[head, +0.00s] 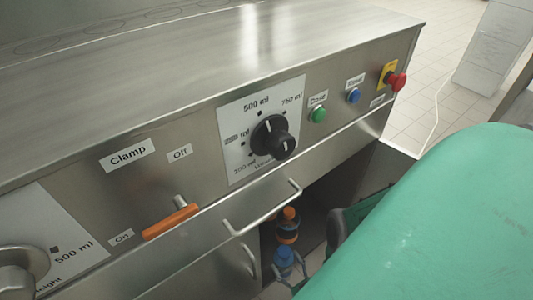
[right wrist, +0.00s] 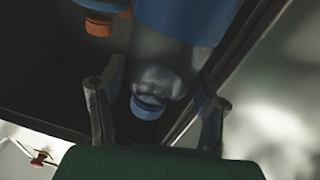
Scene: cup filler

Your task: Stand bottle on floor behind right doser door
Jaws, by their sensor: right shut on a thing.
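A clear bottle with a blue cap (right wrist: 147,108) and a blue label shows in the right wrist view. In the head view its blue cap (head: 284,254) shows low in the dark cabinet opening (head: 318,200) under the control panel. My right gripper (right wrist: 155,85) has one finger on each side of this bottle and is shut on it. In the head view my right gripper (head: 287,270) shows small around the bottle, beside the green cover of my arm. The lower part of the bottle and its contact with the floor are hidden. My left gripper is out of view.
An orange-capped bottle (head: 288,214) stands inside the cabinet; its cap (right wrist: 98,25) shows close by in the wrist view. A steel bar handle (head: 262,210) juts out above the opening. An orange clamp lever (head: 171,222), a black dial (head: 272,138) and a red stop button (head: 397,82) stick out.

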